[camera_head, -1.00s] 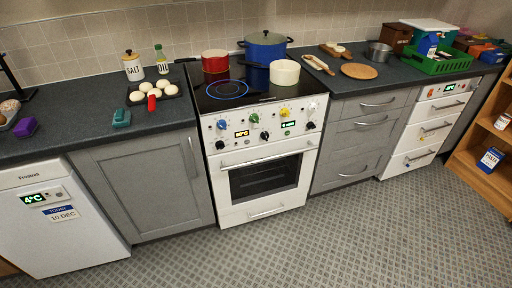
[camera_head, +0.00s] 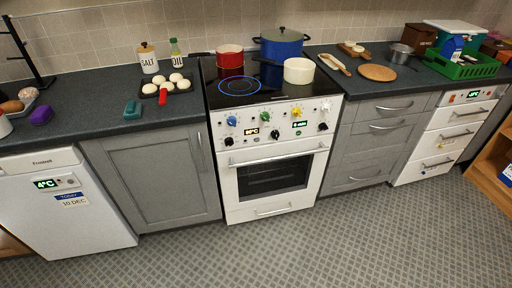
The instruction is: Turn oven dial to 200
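The white oven (camera_head: 275,170) stands in the middle of the counter run, its door shut. A small display (camera_head: 251,132) seems to read 50°C or 80°C; a green display (camera_head: 299,124) is too small to read surely. Which knob is the oven dial I cannot tell. Neither gripper is in view.
A red pot (camera_head: 230,57), a blue pot (camera_head: 281,43) and a cream pot (camera_head: 299,71) stand on the hob, near a lit blue ring (camera_head: 239,86). A dough tray (camera_head: 167,86) sits left on the counter. The patterned floor (camera_head: 300,245) before the oven is clear.

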